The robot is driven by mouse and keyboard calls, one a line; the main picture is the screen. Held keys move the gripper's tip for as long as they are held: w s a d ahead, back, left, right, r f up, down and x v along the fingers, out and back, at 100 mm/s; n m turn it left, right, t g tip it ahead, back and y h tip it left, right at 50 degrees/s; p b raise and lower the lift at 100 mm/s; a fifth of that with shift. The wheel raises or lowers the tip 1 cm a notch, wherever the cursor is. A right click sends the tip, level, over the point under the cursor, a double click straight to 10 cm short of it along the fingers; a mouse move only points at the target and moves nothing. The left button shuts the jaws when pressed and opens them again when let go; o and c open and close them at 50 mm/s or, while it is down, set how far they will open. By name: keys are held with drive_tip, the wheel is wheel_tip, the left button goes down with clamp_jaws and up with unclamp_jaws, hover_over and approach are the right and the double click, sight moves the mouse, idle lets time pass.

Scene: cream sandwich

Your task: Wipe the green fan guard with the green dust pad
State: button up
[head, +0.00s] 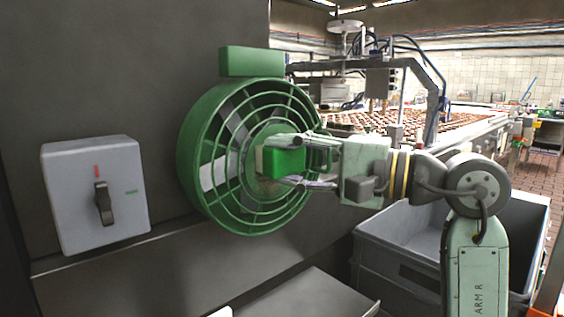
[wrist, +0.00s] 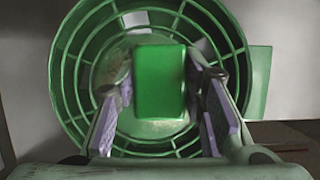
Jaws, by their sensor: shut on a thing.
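The green fan guard (head: 216,112) is a round ringed grille mounted on the dark wall panel, with a green box on top. It also fills the upper part of the wrist view (wrist: 72,62). My gripper (head: 285,158) is shut on the green dust pad (head: 288,160), a green block with a pale face on its left side. In the wrist view the pad (wrist: 160,80) sits between my two fingers, in front of the guard's hub. The pad is at or very near the guard's middle; I cannot tell whether it touches. A brownish patch shows on the hub beside and below the pad.
A grey switch box (head: 97,195) with a dark rotary handle is on the panel at left. A grey bin (head: 400,262) stands below my arm at right. A metal ledge (head: 295,298) is under the guard. A conveyor (head: 455,128) with brown pieces runs behind.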

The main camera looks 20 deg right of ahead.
drive_tip(key=d, duration=0.1)
drive_tip(key=w+d, duration=0.1)
drive_tip(key=d, duration=0.1)
drive_tip(key=w+d, duration=0.1)
drive_tip(key=d, duration=0.1)
drive_tip(key=shift+w+d+p, duration=0.1)
drive_tip(key=shift+d+p, duration=0.1)
drive_tip(key=shift+p, duration=0.15)
idle(0.4)
drive_tip(key=s+d+b, duration=0.1)
drive_tip(key=s+d, duration=0.1)
drive_tip(key=s, duration=0.3)
drive_tip(key=shift+s, duration=0.35)
drive_tip(key=s, duration=0.1)
drive_tip(key=s+d, duration=0.1)
drive_tip(key=shift+s+b, duration=0.35)
drive_tip(key=shift+s, duration=0.05)
idle(0.5)
